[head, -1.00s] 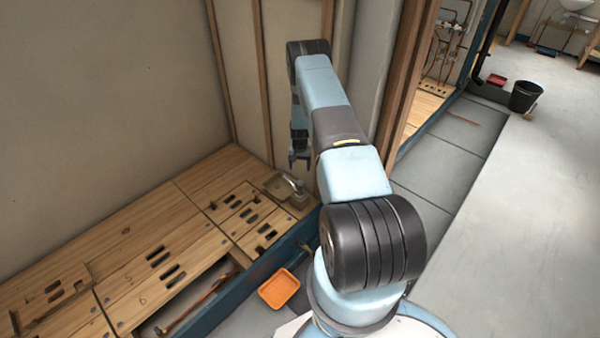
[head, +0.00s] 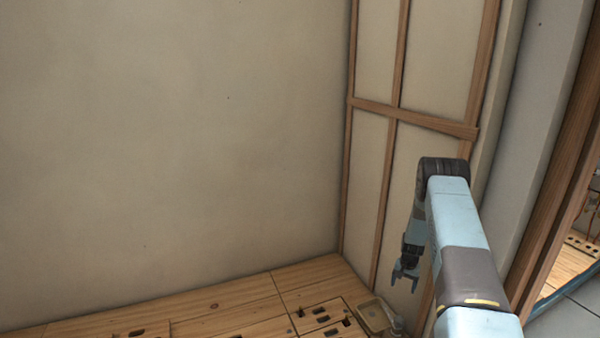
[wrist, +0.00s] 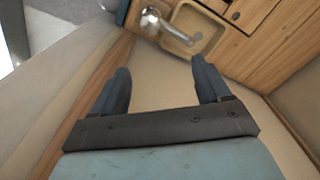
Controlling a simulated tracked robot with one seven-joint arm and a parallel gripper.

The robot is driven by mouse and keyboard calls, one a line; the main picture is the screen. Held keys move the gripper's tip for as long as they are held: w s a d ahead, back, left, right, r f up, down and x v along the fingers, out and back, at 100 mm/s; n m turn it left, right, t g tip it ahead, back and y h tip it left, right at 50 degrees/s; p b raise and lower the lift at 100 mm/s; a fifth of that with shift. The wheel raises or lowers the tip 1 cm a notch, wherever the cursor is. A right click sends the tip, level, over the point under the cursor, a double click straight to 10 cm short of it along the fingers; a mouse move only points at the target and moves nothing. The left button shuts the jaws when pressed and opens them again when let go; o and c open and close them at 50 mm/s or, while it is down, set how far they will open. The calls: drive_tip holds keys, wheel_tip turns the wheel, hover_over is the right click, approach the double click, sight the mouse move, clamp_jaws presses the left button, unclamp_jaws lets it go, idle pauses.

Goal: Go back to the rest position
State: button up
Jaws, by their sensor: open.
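My gripper (head: 405,273) hangs at the end of my bent arm, in front of the wood-framed panel in the right half of the head view. Its fingers point down. In the wrist view my gripper (wrist: 161,86) shows two dark blue fingers spread well apart, with nothing between them.
A bare beige wall (head: 180,130) fills the left. Wooden studs (head: 415,115) frame the panel behind my arm. A doorway edge (head: 560,180) stands at the right.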

drive_tip(key=a+r+n+t, duration=0.1)
drive_tip(key=a+r, duration=0.2)
drive_tip(key=r, duration=0.9)
drive_tip(key=a+r, duration=0.2)
drive_tip(key=r, duration=1.1)
drive_tip(key=s+a+r+n+t, duration=0.1)
drive_tip(key=s+a+r, duration=0.2)
drive_tip(key=r, duration=0.4)
drive_tip(key=s+a+r, duration=0.2)
drive_tip(key=s+r, duration=0.1)
drive_tip(key=r, duration=0.5)
drive_tip(key=s+a+r+n+t, duration=0.1)
drive_tip(key=s+a+r, duration=0.2)
drive_tip(key=r, duration=0.4)
drive_tip(key=s+a+r+n+t, duration=0.1)
drive_tip(key=s+a+r, duration=0.2)
drive_tip(key=s+r, duration=0.4)
drive_tip(key=s+a+r+n, duration=0.1)
drive_tip(key=s+a+r, duration=0.3)
drive_tip(key=s, duration=0.6)
drive_tip(key=s+a+r+n+t, duration=0.1)
drive_tip(key=s+a+r, duration=0.1)
drive_tip(key=s, duration=1.8)
drive_tip(key=shift+s+a+r+n, duration=0.3)
drive_tip(key=shift+a+r+n, duration=0.1)
drive_tip(key=shift+r, duration=0.3)
drive_tip(key=shift+c, duration=0.4)
